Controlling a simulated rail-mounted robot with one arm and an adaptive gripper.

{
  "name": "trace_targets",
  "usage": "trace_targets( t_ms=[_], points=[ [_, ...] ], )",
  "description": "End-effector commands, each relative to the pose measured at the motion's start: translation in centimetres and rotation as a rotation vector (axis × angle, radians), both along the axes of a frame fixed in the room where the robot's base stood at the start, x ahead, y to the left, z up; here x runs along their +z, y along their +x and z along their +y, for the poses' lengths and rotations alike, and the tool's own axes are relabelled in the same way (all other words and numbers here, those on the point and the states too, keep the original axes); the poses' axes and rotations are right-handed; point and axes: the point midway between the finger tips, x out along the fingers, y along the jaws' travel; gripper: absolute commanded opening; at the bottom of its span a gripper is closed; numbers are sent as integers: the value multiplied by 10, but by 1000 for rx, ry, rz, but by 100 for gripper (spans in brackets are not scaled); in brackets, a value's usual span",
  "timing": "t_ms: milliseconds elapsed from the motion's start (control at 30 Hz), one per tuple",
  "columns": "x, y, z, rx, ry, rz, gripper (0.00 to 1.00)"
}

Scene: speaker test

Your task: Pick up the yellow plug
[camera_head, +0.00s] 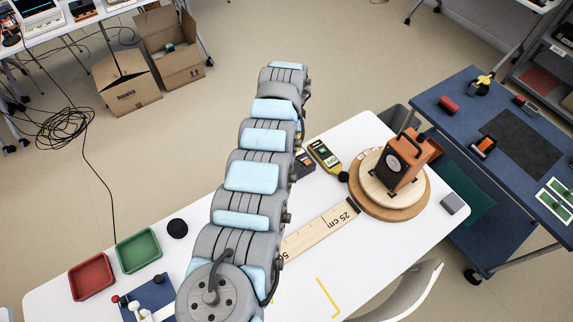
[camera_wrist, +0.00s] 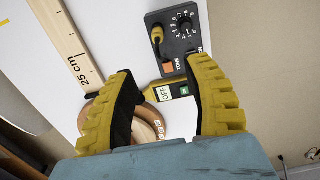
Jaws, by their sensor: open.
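The yellow plug (camera_wrist: 157,35) shows in the wrist view, small, with a short dark part below it. It is at the left side of a black tone box (camera_wrist: 180,35) with a round dial; I cannot tell if it is seated in it. My gripper (camera_wrist: 160,72) is open, its two yellow fingers with black pads apart and nothing held between them. The plug lies beyond the fingertips, in line with the gap. In the head view the tone box (camera_head: 302,164) is partly hidden behind my arm, and the plug cannot be made out.
A yellow meter (camera_head: 325,155) lies beside the tone box. A wooden ruler (camera_head: 318,231) leads to an orange speaker (camera_head: 403,163) on a round wooden turntable (camera_head: 427,196). Red (camera_head: 92,278) and green (camera_head: 139,250) trays stand at the white table's left.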

Motion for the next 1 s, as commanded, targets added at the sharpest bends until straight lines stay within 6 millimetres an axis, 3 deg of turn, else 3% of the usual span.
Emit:
trace_targets(
  t_ms=[400,767,1000],
  points=[
    [-71,0,-1,-1,0,-1,51],
    [-92,-1,0,1,0,0,51],
    [-123,-6,-2,-1,0,-1,51]
  ],
)
